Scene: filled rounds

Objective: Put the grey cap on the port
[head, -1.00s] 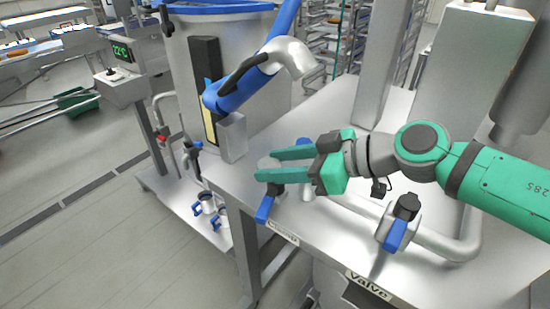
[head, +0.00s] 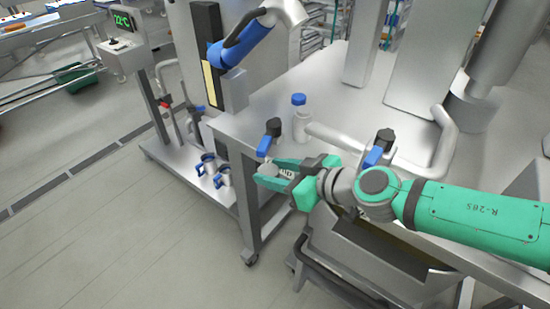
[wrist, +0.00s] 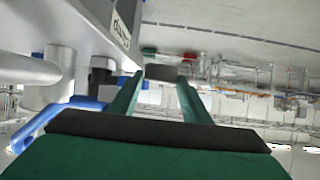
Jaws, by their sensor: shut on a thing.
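My gripper (head: 268,174) is shut on the grey cap (head: 268,170), a small piece between the fingertips that they partly hide. In the wrist view the cap (wrist: 161,72) shows as a dark grey block between the green fingers. The gripper is out by the front edge of the steel table, just in front of a blue-handled valve (head: 273,128). That valve also shows at the left of the wrist view (wrist: 102,72). The cap is apart from it. I cannot tell which opening is the port; the gripper may hide it.
A white bottle with a blue top (head: 299,117) stands on the table (head: 345,105) behind the valve. A second blue-handled valve (head: 380,148) and a bent pipe (head: 440,140) are to the right. Blue-handled fittings (head: 215,170) sit on a low shelf left. Floor at left is clear.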

